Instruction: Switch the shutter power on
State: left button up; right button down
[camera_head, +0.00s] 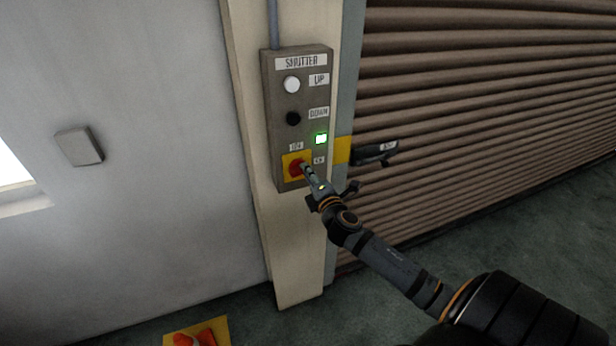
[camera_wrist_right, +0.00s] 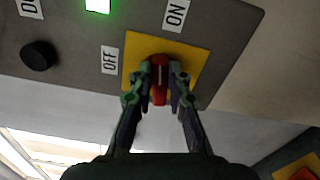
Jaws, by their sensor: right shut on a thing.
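The grey shutter control box (camera_head: 268,92) is on the post beside the shutter. Its red rotary switch (camera_wrist_right: 160,84) sits on a yellow plate (camera_wrist_right: 196,58). My right gripper (camera_head: 303,168) is shut on the red switch, one finger on each side of it in the right wrist view. The white line on the switch points roughly toward the ON label (camera_wrist_right: 175,13), away from the OFF label (camera_wrist_right: 109,60). The green lamp (camera_head: 321,138) is lit. My left gripper is not in view.
Above the switch are the white UP button (camera_head: 291,85) and the black DOWN button (camera_head: 293,118). The ribbed shutter (camera_head: 480,90) is to the right, with a dark handle (camera_head: 375,153) near its edge. A yellow plate with a red object (camera_head: 197,335) is at the bottom left.

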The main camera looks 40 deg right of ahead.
jog(key=shift+f+m+b, duration=0.25)
jog(key=shift+m+b, duration=0.2)
jog(key=shift+m, duration=0.75)
jog(key=c, duration=1.3)
grip_release()
jog(key=shift+s, duration=0.1)
jog(key=v, duration=1.2)
jog(key=shift+d+f, duration=0.1)
